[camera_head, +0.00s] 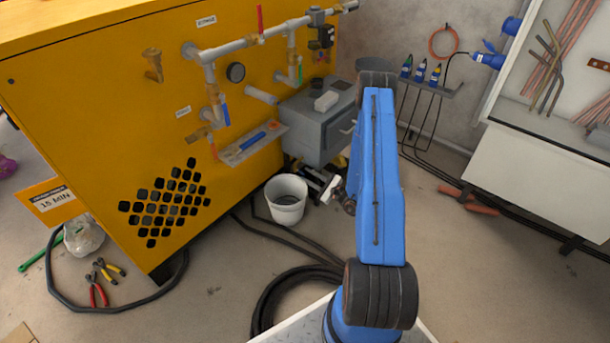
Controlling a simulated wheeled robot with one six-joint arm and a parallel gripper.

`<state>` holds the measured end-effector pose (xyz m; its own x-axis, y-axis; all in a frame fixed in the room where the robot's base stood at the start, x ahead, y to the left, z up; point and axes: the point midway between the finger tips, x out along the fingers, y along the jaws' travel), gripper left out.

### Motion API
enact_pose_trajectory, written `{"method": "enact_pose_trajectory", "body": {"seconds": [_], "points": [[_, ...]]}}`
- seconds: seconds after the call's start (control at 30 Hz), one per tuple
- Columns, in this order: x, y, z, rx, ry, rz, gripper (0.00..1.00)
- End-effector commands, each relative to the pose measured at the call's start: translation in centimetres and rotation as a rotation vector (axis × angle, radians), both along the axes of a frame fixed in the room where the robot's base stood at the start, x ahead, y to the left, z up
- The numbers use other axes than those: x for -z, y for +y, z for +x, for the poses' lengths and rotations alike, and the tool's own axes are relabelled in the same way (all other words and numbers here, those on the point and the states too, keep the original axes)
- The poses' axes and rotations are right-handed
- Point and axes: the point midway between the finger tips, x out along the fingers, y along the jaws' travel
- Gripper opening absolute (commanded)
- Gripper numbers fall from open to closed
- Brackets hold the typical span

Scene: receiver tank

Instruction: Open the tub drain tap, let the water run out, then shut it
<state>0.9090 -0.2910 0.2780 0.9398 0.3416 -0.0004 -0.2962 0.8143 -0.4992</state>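Several valves sit on the grey pipework of the yellow cabinet (90,120). They include a red-lever valve (260,20), a blue-lever valve (225,112), a green-lever valve (299,74) and a brass fitting with a red handle (201,133) at the lower left. I cannot tell which is the tub drain tap, and no running water shows. A white bucket (286,207) stands on the floor in front of the cabinet. My gripper (322,186) seems to be low, just right of the bucket, partly hidden by my blue arm. Its opening is unclear.
A grey box (318,135) and a small shelf with a blue-handled tool (252,146) adjoin the cabinet. Black hoses (290,290) coil on the floor. Pliers (103,285) lie at the left. A white bench (540,170) stands at the right. Floor between is mostly clear.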

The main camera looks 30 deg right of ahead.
Motion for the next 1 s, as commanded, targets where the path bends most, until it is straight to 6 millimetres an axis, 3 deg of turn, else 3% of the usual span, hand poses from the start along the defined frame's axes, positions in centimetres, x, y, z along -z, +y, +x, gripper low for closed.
{"method": "enact_pose_trajectory", "body": {"seconds": [0.2,0.57,0.67,0.7,1.0], "points": [[0.0,0.7,1.8,-0.001,0.000,0.000,0.27],[0.0,0.8,2.1,0.000,0.000,0.000,0.27],[0.0,0.7,2.1,0.000,0.000,0.000,0.03],[0.0,0.7,2.1,0.000,0.000,0.000,0.00],[0.0,0.8,2.1,0.000,-0.005,-0.014,0.00]]}}
